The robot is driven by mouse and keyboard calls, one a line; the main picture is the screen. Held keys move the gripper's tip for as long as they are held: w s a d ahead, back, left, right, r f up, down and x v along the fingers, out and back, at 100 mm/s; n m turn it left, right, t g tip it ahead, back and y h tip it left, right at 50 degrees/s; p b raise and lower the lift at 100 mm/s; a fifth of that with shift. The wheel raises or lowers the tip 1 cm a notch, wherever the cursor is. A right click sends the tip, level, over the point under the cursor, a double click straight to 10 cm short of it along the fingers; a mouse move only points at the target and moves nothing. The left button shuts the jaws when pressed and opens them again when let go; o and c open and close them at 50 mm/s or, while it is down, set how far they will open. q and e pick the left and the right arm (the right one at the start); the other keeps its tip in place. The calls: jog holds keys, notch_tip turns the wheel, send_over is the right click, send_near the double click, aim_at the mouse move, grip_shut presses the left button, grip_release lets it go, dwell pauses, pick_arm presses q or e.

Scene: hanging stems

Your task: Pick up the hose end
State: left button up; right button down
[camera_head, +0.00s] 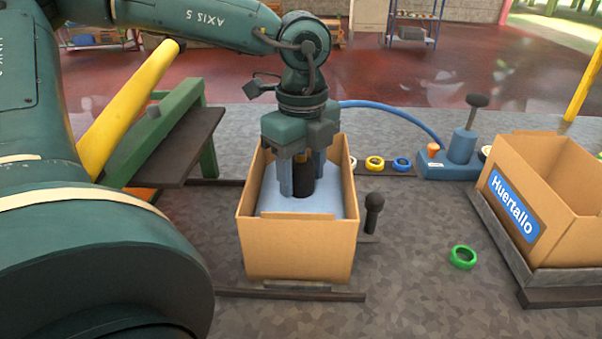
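A blue hose (400,112) arcs from a blue device (458,152) leftward and passes behind my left wrist. Where it ends is hidden there. My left gripper (302,180) points down into an open cardboard box (298,248). Its two fingers stand on either side of a black cylinder (303,184) with a yellow part near its top. I cannot tell whether the fingers press on it, or whether it is the hose end. A light blue surface (338,203) shows inside the box. My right gripper is not in view.
A dark knobbed post (374,212) stands just right of the box. A green ring (463,257) lies on the grey surface, and yellow (375,163) and blue (401,164) rings lie farther back. A second box labelled Huertallo (555,185) stands right.

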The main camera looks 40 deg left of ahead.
pick_arm(q)
jog(key=c, duration=1)
